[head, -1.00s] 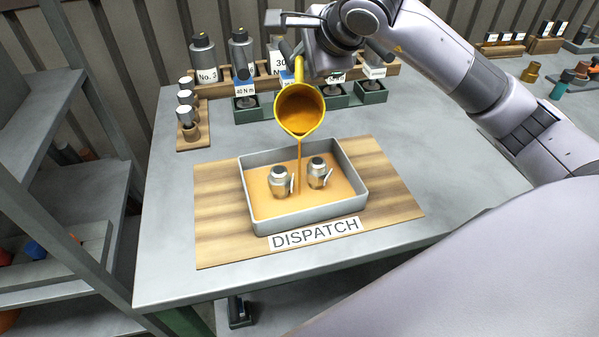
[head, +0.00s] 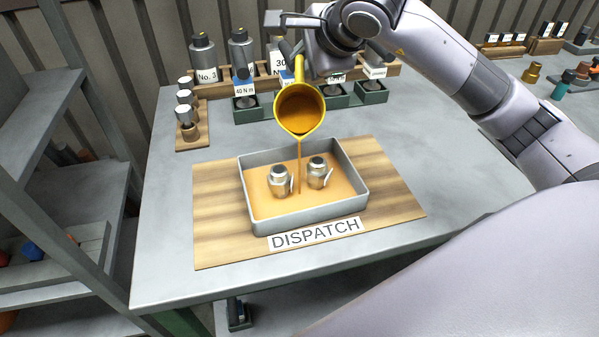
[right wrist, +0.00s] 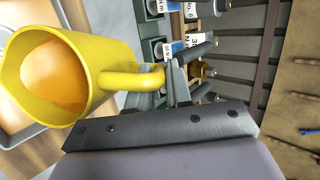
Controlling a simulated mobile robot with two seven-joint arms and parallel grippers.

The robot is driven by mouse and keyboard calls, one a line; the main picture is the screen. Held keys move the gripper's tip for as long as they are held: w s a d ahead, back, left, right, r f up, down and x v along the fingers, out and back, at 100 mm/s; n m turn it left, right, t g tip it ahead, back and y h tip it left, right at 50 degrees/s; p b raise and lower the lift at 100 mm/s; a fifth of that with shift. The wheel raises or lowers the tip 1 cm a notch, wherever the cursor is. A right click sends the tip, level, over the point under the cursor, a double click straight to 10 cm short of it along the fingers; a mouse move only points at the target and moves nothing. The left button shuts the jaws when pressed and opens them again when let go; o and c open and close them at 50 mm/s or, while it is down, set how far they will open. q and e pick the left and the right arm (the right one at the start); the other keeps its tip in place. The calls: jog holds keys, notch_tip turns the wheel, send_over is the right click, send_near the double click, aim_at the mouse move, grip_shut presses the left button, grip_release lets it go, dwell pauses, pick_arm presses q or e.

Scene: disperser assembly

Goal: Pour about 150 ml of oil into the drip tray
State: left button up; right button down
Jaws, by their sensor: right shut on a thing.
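A yellow jug (head: 300,108) with orange-brown oil inside is tilted forward above the drip tray. A thin stream of oil (head: 299,160) runs from its lip down into the tray. The grey drip tray (head: 258,222) stands on a wooden board and has orange oil across its floor. Two metal fittings (head: 280,182) (head: 318,174) stand in the oil. My right gripper (head: 299,55) is shut on the jug's handle. In the right wrist view the jug (right wrist: 60,75) hangs at the left, its handle (right wrist: 130,80) reaching to the gripper fingers (right wrist: 172,80). My left gripper is not in view.
A DISPATCH label (head: 315,233) lies at the tray's front. Behind stand grey bottles (head: 203,60) and green holders (head: 247,110); a small wooden rack (head: 188,138) with metal parts is at the left. Grey shelving (head: 75,200) stands left of the table.

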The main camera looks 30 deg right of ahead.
pick_arm(q)
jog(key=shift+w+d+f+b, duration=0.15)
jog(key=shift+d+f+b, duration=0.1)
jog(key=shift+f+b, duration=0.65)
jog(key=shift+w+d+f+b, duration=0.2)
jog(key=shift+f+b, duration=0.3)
jog(key=shift+b, duration=0.8)
pick_arm(e)
jog(key=shift+s+a+r+n+t+h, duration=0.2)
jog(key=shift+s+a+n+t+h, duration=0.15)
jog(key=shift+s+t, duration=0.45)
dwell(3.2)
jog(key=shift+w, duration=0.2)
